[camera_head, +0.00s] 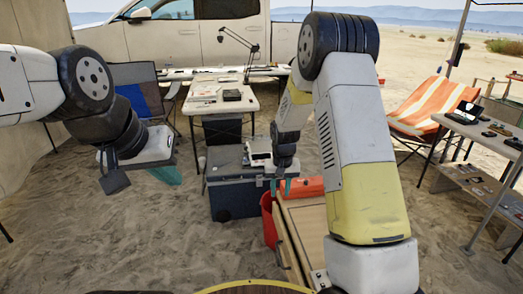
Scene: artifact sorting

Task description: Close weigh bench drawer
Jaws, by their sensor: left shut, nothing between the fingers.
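A light wooden bench (311,232) stands low in front of me, partly hidden behind my right arm. A long wooden panel (285,246) runs along its left side, with a narrow gap beside the top; I cannot tell how far the drawer is open.
A red bucket (268,222) stands at the bench's left, and an orange-red case (304,187) lies at its far end. A dark blue box (234,200) stands behind. A white table (222,103) and an orange striped chair (425,108) are farther off. Sand at left is clear.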

